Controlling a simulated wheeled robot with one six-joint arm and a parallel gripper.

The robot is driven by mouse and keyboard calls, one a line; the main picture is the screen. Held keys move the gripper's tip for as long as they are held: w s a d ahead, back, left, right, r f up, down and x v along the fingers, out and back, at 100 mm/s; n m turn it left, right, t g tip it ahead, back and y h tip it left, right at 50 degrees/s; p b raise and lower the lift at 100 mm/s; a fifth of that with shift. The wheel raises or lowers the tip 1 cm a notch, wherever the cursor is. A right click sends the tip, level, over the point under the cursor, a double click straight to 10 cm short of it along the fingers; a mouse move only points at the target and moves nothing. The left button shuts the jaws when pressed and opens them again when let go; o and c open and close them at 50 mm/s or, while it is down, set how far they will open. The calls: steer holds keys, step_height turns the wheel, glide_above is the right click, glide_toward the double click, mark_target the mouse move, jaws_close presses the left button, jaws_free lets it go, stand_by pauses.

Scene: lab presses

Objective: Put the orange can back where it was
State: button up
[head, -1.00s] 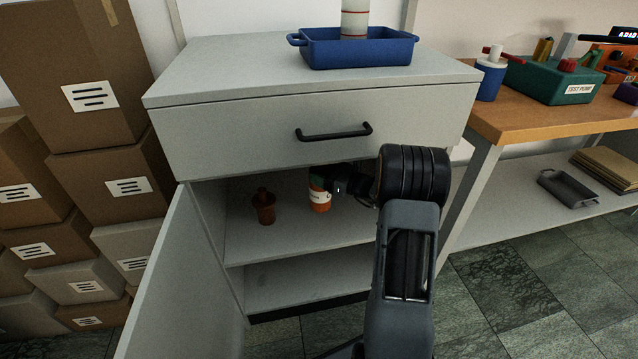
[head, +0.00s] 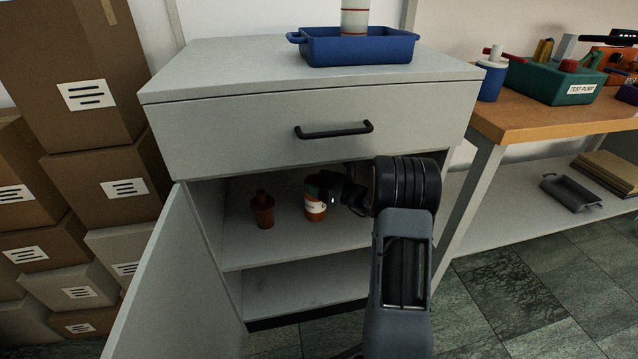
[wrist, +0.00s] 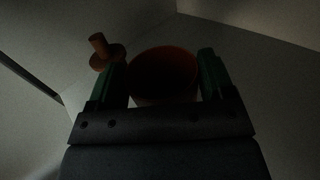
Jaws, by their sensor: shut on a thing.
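The orange can (head: 315,209) has a white label and is inside the open cabinet, over the upper shelf (head: 290,241). My gripper (head: 327,190) reaches in from the right and is shut on the can near its top. In the wrist view the can (wrist: 163,75) sits between the two green fingers of my gripper (wrist: 163,85), its round rim facing the camera. The can looks upright. I cannot tell whether its base touches the shelf.
The cabinet door (head: 185,280) hangs open at the left. A closed drawer (head: 240,140) with a black handle is above the opening. A blue tray (head: 360,50) stands on top. Cardboard boxes (head: 95,110) are stacked left, a workbench (head: 540,118) is right.

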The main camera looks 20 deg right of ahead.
steer(key=o, duration=1.5)
steer(key=shift+s+r, duration=0.1)
steer(key=shift+r, duration=0.15)
steer(key=p+v, duration=0.4)
steer(key=v, duration=0.8)
steer(key=shift+f, duration=0.1)
